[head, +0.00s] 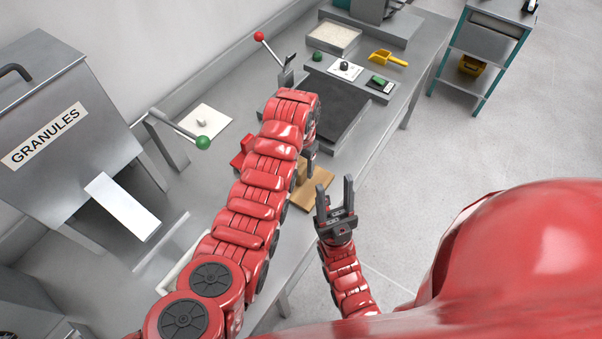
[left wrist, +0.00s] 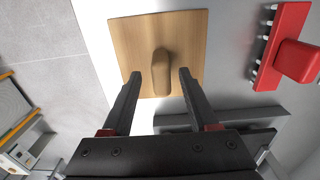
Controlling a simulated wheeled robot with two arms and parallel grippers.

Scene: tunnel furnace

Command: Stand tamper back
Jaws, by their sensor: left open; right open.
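The tamper (head: 318,192) shows as a square light-wood plate near the front edge of the grey bench, partly hidden by my left arm. In the left wrist view the wooden plate (left wrist: 126,42) lies flat below the gripper, and a rounded wooden handle (left wrist: 162,72) rises from it. My left gripper (head: 310,150) points down over the plate; its fingers (left wrist: 160,78) are open on either side of the handle, with gaps showing. My right gripper (head: 337,190) is open and empty, in front of the bench edge.
A red piece with white pegs (left wrist: 268,45) lies beside the plate. A dark grey sunken tray (head: 335,100), a yellow scoop (head: 388,58) and a green-knobbed lever (head: 203,142) are on the bench. The granules hopper (head: 60,110) stands left.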

